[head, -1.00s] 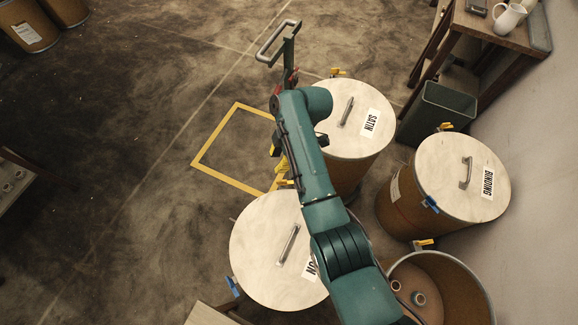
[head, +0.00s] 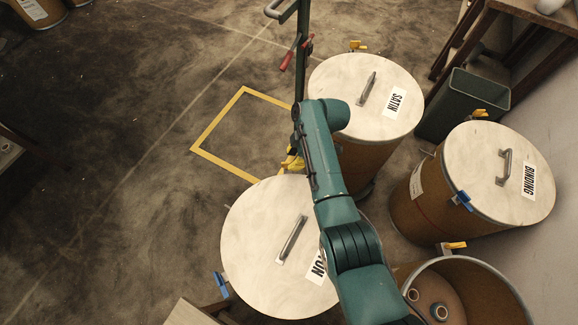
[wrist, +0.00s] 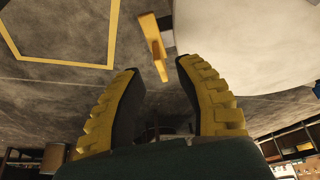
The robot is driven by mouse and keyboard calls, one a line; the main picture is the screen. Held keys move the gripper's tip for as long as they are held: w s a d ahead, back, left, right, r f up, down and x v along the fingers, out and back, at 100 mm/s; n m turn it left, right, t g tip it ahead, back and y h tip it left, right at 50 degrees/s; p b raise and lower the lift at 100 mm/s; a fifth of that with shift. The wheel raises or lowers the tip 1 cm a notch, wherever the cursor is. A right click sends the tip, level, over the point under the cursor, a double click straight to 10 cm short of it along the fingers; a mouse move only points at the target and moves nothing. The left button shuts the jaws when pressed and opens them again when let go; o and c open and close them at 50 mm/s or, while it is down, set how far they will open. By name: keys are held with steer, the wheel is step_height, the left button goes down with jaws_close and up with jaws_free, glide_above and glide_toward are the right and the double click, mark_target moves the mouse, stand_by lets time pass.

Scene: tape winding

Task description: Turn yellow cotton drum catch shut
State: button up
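The cotton drum (head: 262,235) has a round pale lid with a bar handle. Its label is partly covered by my arm, leaving "ON" readable. The yellow catch (wrist: 155,46) shows in the wrist view as a slim lever at the edge of the pale lid (wrist: 240,40). My gripper (wrist: 158,70) is open, with a wide gap between its yellow-and-black fingers. The catch lies just beyond the fingertips, apparently untouched. In the head view my gripper (head: 293,160) is mostly behind my arm at the drum's far rim, and its yellow blends with the catch there.
The satin drum (head: 350,95) stands close behind, with a yellow catch (head: 357,45). The binding drum (head: 480,190) and an open drum (head: 470,275) stand to the right. A blue catch (head: 221,285) sits on the cotton drum's left side. A yellow floor outline (head: 220,120) surrounds clear floor.

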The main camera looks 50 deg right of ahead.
mark_target(290, 163)
steer(key=shift+b+x, duration=0.45)
steer(key=shift+x, duration=1.15)
steer(key=shift+o, duration=0.2)
steer(key=shift+s, duration=0.1)
jaws_close()
